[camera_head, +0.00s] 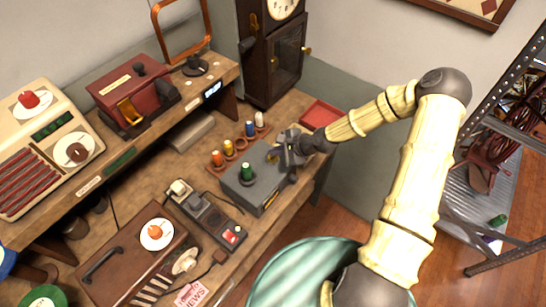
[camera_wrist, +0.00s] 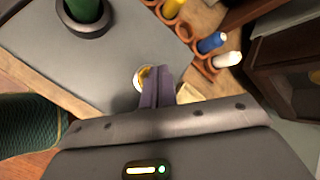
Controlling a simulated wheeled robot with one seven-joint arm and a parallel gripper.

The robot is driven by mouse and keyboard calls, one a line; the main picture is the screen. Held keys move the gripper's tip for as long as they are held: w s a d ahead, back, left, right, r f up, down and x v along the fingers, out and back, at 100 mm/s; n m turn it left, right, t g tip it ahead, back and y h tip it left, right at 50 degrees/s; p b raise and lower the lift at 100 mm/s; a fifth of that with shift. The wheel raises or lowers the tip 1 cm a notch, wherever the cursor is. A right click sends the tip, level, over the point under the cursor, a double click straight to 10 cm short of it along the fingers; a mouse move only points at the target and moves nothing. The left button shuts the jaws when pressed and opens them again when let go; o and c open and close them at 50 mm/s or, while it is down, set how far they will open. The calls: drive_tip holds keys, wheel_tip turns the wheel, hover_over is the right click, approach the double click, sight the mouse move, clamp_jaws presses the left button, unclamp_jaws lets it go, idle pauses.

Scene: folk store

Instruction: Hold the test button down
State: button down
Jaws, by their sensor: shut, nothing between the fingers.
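A grey box (camera_head: 248,196) stands at the front edge of the wooden bench, and its flat top (camera_wrist: 115,50) fills much of the wrist view. A round yellow button (camera_wrist: 140,78) in a pale ring sits near one end of the top, partly covered by my fingers. It shows small in the head view (camera_head: 272,157). A green cylinder (camera_head: 246,171) stands upright in a dark socket on the same box. My gripper (camera_wrist: 158,72) is shut and empty, with its fingertips right beside or over the button. I cannot tell whether they touch or press it.
Behind the box, a wooden rack (camera_head: 213,168) holds orange, yellow, blue and white cylinders. A red tray (camera_head: 322,113) lies on the bench beyond my gripper. A dark clock cabinet (camera_head: 273,60) stands behind. A device with a red switch (camera_head: 229,236) is left of the box.

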sight(276, 159)
idle(0.4)
drive_tip(key=shift+f, duration=0.4)
drive_tip(key=shift+f+b, duration=0.45)
drive_tip(key=shift+f, duration=0.05)
idle(2.0)
idle(0.7)
drive_tip(key=shift+r+p, duration=0.8)
drive_tip(key=shift+r, duration=0.15)
drive_tip(key=shift+r+p, duration=2.05)
drive_tip(key=shift+r, duration=0.5)
drive_tip(key=shift+f, duration=0.1)
